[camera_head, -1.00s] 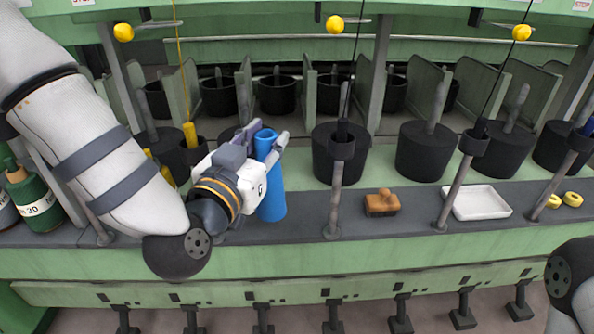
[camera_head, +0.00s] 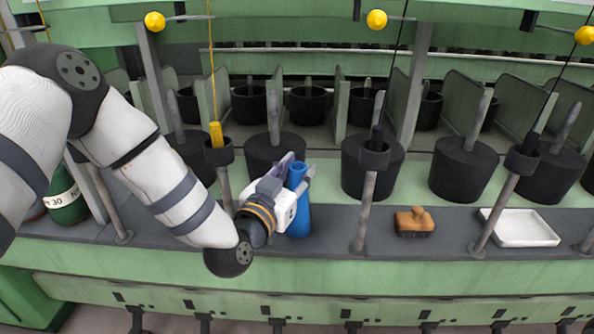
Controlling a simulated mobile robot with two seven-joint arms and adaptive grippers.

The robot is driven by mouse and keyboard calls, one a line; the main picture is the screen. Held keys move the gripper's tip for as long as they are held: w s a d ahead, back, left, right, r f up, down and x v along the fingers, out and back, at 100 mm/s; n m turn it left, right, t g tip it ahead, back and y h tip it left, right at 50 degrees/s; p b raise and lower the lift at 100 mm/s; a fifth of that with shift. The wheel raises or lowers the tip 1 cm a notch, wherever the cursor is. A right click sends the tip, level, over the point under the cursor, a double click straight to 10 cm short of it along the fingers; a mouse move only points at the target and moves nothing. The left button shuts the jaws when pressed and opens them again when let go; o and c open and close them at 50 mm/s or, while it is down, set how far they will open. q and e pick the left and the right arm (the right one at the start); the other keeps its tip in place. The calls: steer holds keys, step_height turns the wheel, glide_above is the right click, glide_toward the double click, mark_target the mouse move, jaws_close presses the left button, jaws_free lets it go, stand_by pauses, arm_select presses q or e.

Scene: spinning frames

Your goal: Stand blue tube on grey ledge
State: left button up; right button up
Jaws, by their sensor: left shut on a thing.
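The blue tube (camera_head: 299,214) stands upright, its lower end at the grey ledge (camera_head: 330,240) between two metal posts. I cannot tell for sure whether its base touches the ledge. My left gripper (camera_head: 303,177) comes in from the left and is shut on the tube near its upper part. The gripper's body hides part of the tube's left side. My right gripper is not in view.
A green bottle (camera_head: 66,198) stands at the left. Metal posts rise from the ledge on both sides of the tube; black cans (camera_head: 372,165) stand behind.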

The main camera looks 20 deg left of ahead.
arm_select(q)
steer(key=o, duration=1)
steer(key=shift+o, duration=0.2)
